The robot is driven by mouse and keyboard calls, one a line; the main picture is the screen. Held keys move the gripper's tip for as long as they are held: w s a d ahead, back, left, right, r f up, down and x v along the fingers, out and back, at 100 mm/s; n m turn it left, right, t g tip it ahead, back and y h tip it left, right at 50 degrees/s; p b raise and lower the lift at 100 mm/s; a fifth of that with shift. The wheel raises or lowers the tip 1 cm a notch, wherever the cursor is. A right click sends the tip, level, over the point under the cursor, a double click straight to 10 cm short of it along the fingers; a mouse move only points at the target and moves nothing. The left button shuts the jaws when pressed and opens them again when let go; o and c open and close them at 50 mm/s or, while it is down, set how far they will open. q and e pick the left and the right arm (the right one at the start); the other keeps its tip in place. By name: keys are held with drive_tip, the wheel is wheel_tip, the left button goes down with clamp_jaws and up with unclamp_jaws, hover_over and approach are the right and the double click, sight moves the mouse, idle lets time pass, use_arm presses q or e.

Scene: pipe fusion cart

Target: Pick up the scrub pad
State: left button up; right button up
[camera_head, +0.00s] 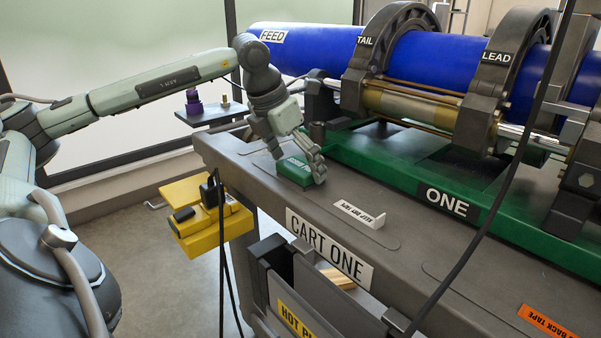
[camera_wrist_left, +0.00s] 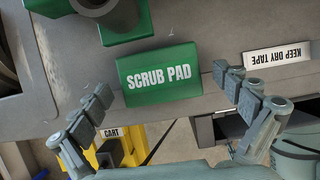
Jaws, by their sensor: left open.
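The scrub pad (camera_head: 291,171) is a small green block lying on the grey cart top near its left end. In the left wrist view the scrub pad (camera_wrist_left: 160,74) shows its white "SCRUB PAD" lettering. My left gripper (camera_head: 300,166) is at the pad in the head view, its fingers pointing down and partly covering it. In the left wrist view the left gripper (camera_wrist_left: 165,94) has its fingers spread wide, one on each side of the pad, with nothing held. Whether the fingers touch the pad I cannot tell. My right gripper is not in view.
A white "KEEP DRY TAPE" label (camera_head: 359,214) stands to the right of the pad. The green machine base (camera_head: 400,170) with a blue pipe (camera_head: 430,56) lies behind. A yellow unit (camera_head: 205,217) hangs at the cart's left end. A dark cable crosses the right side.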

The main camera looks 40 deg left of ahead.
sight(302, 162)
use_arm(q)
drive_tip(key=shift+w+f, duration=0.1)
drive_tip(key=shift+f, duration=0.05)
drive_tip(key=c, duration=1.3)
drive_tip(key=shift+r, duration=0.8)
drive_tip(key=r, duration=0.2)
drive_tip(key=shift+a+r, duration=0.25)
drive_tip(key=shift+r, duration=0.1)
drive_tip(key=s+a+r+b, duration=0.3)
drive_tip(key=s+a+r, duration=0.3)
drive_tip(key=s+a, duration=0.1)
drive_tip(key=shift+s+a+r, duration=0.2)
drive_tip(key=shift+a+r, duration=0.2)
drive_tip(key=shift+a, duration=0.4)
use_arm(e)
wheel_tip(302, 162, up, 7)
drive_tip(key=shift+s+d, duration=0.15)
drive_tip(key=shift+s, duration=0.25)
